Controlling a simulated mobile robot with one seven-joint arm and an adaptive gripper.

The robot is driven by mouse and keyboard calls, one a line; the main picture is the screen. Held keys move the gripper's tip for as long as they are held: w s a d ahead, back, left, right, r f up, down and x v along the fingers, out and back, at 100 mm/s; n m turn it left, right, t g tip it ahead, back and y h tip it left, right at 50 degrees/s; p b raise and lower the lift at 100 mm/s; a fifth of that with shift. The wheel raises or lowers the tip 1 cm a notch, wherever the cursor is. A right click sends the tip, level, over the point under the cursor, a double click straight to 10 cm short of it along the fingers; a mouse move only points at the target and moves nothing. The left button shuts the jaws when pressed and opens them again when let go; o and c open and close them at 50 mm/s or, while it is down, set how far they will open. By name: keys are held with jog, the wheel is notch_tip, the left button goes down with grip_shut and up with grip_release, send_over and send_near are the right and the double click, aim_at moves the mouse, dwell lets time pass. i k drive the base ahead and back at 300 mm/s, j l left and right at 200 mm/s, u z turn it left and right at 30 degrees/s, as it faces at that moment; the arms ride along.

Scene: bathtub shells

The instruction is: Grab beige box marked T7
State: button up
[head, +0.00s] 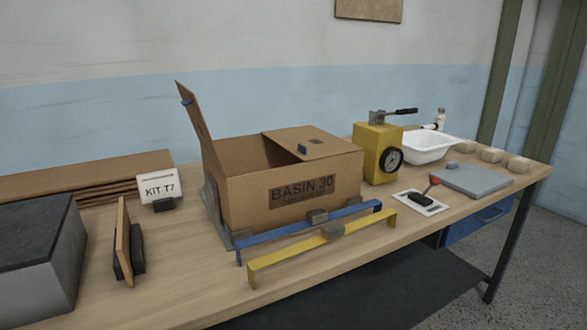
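A small off-white, card-like piece (157,188) marked "KIT T7" stands upright in a dark holder (164,205) on the left half of the workbench, in the head view. I cannot tell how deep it is. A large tan cardboard box (245,204) marked "BASIN 30" stands to its right, with one flap raised at the left and another lying over part of its top. I see no T7 mark on that box. My gripper is not in view.
Blue (290,232) and yellow (350,235) bars lie before the cardboard box. A grey block (62,265), an upright wooden board (122,238) and stacked cardboard (85,178) are at left. A yellow gauge device (369,150), white basin (428,147) and grey slab (476,180) are at right.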

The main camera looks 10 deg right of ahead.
aim_at(493, 155)
jog(key=i+l, duration=0.1)
jog(key=l, duration=0.45)
jog(key=i+l, duration=0.1)
jog(key=l, duration=0.95)
jog(key=i+l, duration=0.15)
jog(key=l, duration=0.4)
jog(key=i+l, duration=0.1)
jog(key=l, duration=0.4)
jog(key=i+l, duration=0.1)
jog(key=l, duration=0.45)
jog(key=i+l, duration=0.1)
jog(key=l, duration=0.45)
jog(key=i+l, duration=0.1)
jog(key=l, duration=0.3)
jog(key=i+l, duration=0.1)
jog(key=l, duration=0.3)
jog(key=i+l, duration=0.1)
jog(key=l, duration=0.35)
